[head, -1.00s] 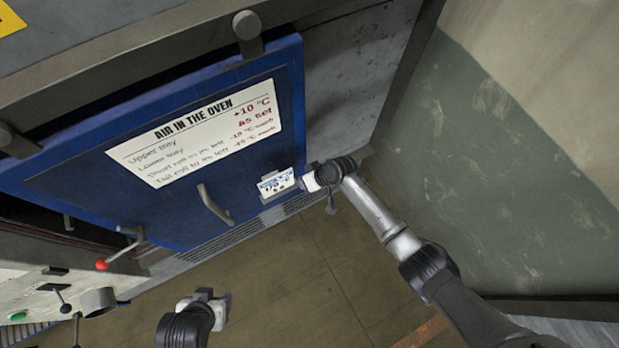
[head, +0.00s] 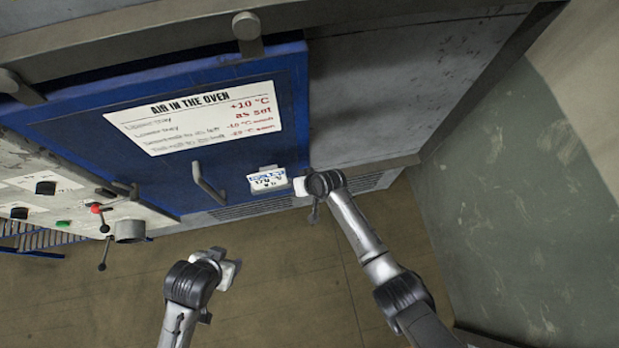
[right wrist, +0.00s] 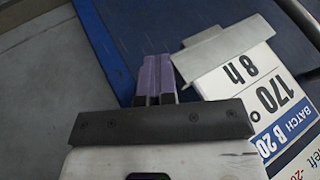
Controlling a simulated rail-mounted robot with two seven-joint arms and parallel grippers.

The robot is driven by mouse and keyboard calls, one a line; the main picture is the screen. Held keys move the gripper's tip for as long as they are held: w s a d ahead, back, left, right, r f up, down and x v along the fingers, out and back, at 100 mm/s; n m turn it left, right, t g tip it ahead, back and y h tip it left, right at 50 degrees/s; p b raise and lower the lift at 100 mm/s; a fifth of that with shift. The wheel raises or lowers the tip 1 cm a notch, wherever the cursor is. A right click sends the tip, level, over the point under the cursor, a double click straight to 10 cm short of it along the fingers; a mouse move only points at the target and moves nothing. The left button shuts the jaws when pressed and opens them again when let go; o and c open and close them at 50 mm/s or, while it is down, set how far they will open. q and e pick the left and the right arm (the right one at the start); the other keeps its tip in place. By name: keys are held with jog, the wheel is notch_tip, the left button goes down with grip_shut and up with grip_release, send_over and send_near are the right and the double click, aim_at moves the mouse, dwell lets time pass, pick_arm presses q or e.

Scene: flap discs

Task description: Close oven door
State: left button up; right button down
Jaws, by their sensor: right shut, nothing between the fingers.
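The blue oven door (head: 90,130) fills the upper left of the head view, with a white "AIR IN THE OVEN" sign (head: 215,118) and a grey bar handle (head: 208,181). It lies close to the oven front; I cannot tell whether it is fully flush. My right gripper (head: 299,187) is at the door's lower right edge, beside the small batch card (head: 267,179). In the right wrist view its purple fingers (right wrist: 157,78) are shut and empty, close to the blue edge; contact is unclear. My left gripper (head: 228,272) hangs below the door, away from it; its fingers are not clear.
A control panel (head: 55,190) with levers, a red knob (head: 96,208) and a short pipe (head: 130,231) stands left of the door. A vent grille (head: 240,210) runs below it. Grey wall (head: 400,90) is on the right. The brown floor (head: 80,290) below is clear.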

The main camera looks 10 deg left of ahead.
pick_arm(q)
jog(key=shift+d+r, duration=0.1)
jog(key=shift+d, duration=0.1)
pick_arm(e)
jog(key=shift+s+a, duration=0.2)
jog(key=shift+a, duration=0.3)
jog(key=shift+s+a, duration=0.2)
jog(key=shift+a, duration=0.25)
pick_arm(q)
jog(key=shift+a, duration=0.15)
jog(key=shift+w+d+r+p, duration=0.15)
jog(key=shift+d+r+p, duration=0.15)
jog(key=shift+d, duration=0.1)
pick_arm(e)
jog(key=d+r, duration=0.8)
jog(key=d, duration=0.1)
jog(key=shift+s+d, duration=0.25)
jog(key=shift+d, duration=0.1)
